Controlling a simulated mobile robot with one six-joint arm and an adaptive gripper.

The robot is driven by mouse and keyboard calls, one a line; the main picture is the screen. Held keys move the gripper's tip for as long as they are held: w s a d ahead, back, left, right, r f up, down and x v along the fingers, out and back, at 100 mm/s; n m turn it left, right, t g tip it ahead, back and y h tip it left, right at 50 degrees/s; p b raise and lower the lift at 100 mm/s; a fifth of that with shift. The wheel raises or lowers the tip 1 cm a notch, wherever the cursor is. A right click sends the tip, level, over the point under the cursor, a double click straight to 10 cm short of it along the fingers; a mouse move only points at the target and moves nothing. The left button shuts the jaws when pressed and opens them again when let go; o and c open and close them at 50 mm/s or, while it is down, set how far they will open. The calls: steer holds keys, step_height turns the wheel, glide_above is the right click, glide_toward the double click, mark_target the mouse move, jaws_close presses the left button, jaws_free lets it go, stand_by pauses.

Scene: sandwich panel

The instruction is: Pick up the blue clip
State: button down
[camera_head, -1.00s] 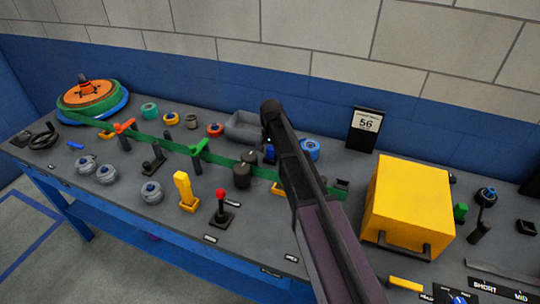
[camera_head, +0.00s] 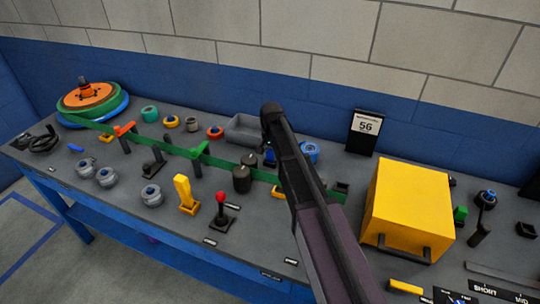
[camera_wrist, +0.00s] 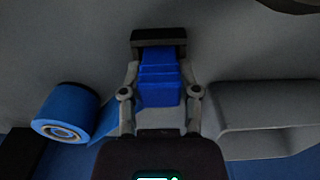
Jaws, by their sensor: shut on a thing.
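The blue clip (camera_wrist: 160,78) is in the middle of the wrist view. My gripper (camera_wrist: 160,92) has one finger on each side of it and is shut on it. A dark block (camera_wrist: 158,38) sits at the far end of the clip; I cannot tell whether they touch. In the head view, a small blue part (camera_head: 269,155) shows beside the end of my arm, which hides most of my gripper.
A blue tape roll (camera_wrist: 64,117) stands left of my gripper in the wrist view, and a grey tray (camera_wrist: 264,118) is on the right. In the head view, a green strip (camera_head: 219,160) runs along the bench past dark cylinders (camera_head: 241,179). A yellow box (camera_head: 407,213) stands to the right.

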steer(key=shift+r+p, duration=1.35)
steer(key=shift+r, duration=0.1)
steer(key=s, duration=0.5)
steer(key=s+d+r+p, duration=0.1)
steer(key=s, duration=0.4)
steer(key=s+r+p, duration=0.1)
steer(key=s, duration=0.5)
steer(key=shift+d, duration=0.2)
steer(key=shift+r, duration=0.1)
steer(key=shift+r+p, duration=2.9)
steer(key=shift+p, duration=0.1)
steer(key=shift+s, duration=0.1)
